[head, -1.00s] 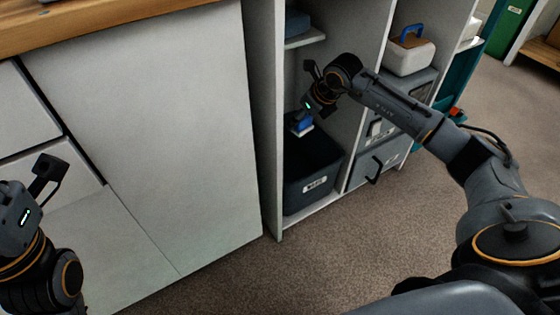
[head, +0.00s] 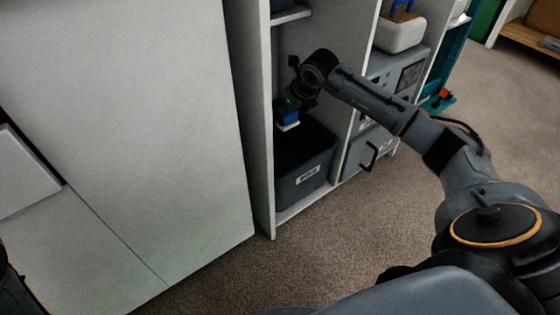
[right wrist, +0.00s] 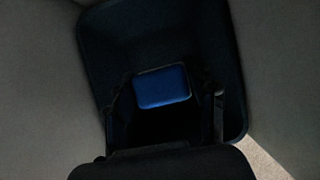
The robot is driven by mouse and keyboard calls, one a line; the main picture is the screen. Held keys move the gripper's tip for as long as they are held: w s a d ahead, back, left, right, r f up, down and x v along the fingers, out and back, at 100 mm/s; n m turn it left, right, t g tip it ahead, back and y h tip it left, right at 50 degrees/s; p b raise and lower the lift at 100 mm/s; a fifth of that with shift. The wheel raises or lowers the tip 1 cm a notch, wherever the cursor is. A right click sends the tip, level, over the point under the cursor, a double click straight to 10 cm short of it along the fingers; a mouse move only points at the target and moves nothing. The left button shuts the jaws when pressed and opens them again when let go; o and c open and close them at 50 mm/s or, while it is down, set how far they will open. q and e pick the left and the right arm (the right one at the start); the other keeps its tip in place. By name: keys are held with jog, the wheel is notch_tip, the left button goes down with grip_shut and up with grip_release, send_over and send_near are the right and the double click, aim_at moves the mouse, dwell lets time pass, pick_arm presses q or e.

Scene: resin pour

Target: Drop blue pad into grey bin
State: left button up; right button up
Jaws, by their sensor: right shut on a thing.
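My right gripper (head: 290,108) is shut on the blue pad (head: 288,119), which has a pale underside. It holds the pad above the dark grey bin (head: 306,180), which has a white label on its front and stands low in the shelf unit. In the right wrist view the blue pad (right wrist: 162,87) sits between the two fingers, with the walls of the bin (right wrist: 232,70) around it below. The bin's inside is dark. My left gripper is out of view; only a sliver of that arm shows at the lower left edge.
The white shelf unit (head: 262,130) has an upright panel on each side of the bin and a shelf (head: 290,14) above. Right of it are grey drawers (head: 368,152) and a white box with a blue handle (head: 402,33). A white cabinet (head: 130,110) stands left. The carpet is clear.

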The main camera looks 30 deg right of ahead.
jog(key=o, duration=1.1)
jog(key=shift+r, duration=0.1)
jog(key=v, duration=1.2)
